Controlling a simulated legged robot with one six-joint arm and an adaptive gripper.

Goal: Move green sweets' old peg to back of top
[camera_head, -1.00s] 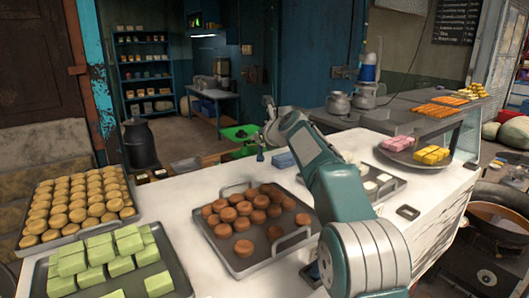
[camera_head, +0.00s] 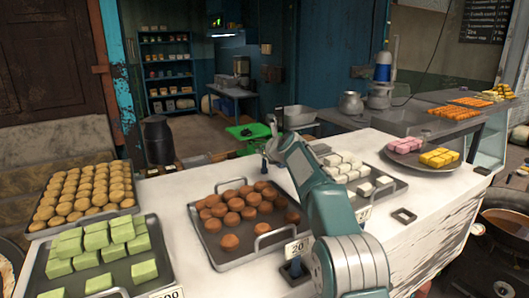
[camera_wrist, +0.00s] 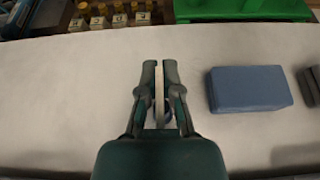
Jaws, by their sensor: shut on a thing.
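My gripper (camera_head: 268,152) is over the back part of the white counter top (camera_head: 172,205), behind the brown sweets. In the wrist view my gripper (camera_wrist: 159,68) is shut on a small peg, mostly hidden between the fingers; a bit of blue (camera_wrist: 168,113) shows there. In the head view a small dark peg shape (camera_head: 264,164) shows under the fingertips. I cannot tell whether it touches the top. The green sweets (camera_head: 104,246) sit on a tray at the front left, with a partly cut-off price card (camera_head: 168,293) at its front corner.
A blue block (camera_wrist: 248,88) lies right of my gripper, a dark object (camera_wrist: 311,86) beyond it. The tray of brown sweets (camera_head: 225,262) has a "20" card (camera_head: 298,247) on a dark blue peg (camera_head: 294,268) in front. White sweets (camera_head: 350,166) stand right.

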